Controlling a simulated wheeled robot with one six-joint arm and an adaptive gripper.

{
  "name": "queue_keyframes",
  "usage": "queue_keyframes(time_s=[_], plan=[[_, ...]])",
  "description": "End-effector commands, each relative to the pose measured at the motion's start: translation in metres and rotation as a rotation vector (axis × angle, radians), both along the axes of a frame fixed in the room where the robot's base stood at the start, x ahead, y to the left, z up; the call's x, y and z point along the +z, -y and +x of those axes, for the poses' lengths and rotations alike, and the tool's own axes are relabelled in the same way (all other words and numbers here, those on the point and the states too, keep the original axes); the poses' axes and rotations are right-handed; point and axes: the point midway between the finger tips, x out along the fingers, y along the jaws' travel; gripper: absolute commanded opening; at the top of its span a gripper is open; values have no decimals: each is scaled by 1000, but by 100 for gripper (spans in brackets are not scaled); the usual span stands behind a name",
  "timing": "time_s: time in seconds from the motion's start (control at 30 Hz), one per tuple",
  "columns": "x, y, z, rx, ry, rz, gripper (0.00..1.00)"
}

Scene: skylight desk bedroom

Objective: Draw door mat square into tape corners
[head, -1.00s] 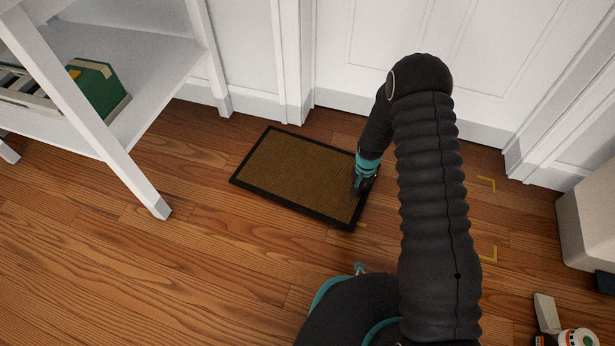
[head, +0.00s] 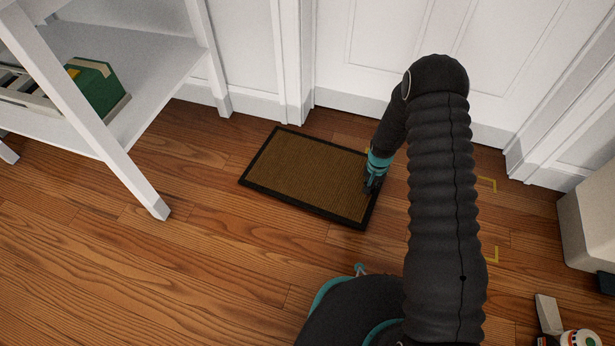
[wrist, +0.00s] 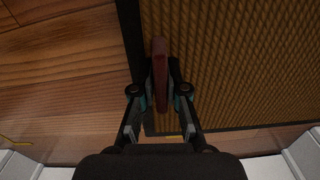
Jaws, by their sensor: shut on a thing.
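The brown door mat (head: 308,178) with a black border lies flat on the wood floor, slightly skewed to the door. My gripper (head: 370,188) is at its right edge. In the wrist view my gripper (wrist: 159,112) is shut on a reddish-brown tab (wrist: 160,75) standing over the mat's black border; I cannot tell how it is fixed. Yellow tape corners lie right of the mat, a far one (head: 488,184) and a near one (head: 492,255). Another bit of yellow tape (head: 367,151) shows beside the mat's far right corner. Any tape under the mat or arm is hidden.
A white door (head: 350,60) stands behind the mat. A white shelf unit (head: 158,205) with a green box (head: 95,88) is at left. A pale bin-like object (head: 590,225) and small items (head: 578,340) are at right. The floor between the right tape corners looks clear.

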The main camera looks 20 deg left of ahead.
Motion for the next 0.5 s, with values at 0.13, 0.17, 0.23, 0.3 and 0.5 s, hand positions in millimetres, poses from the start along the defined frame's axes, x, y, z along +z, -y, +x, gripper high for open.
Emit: queue_keyframes(time_s=[0.13, 0.17, 0.23, 0.3, 0.5], plan=[[0, 8, 5, 0, 2, 1, 0], [0, 10, 6, 1, 3, 1, 0], [0, 14, 8, 3, 2, 1, 0], [0, 18, 9, 5, 2, 1, 0], [1, 30, 14, 11, 1, 1, 0]])
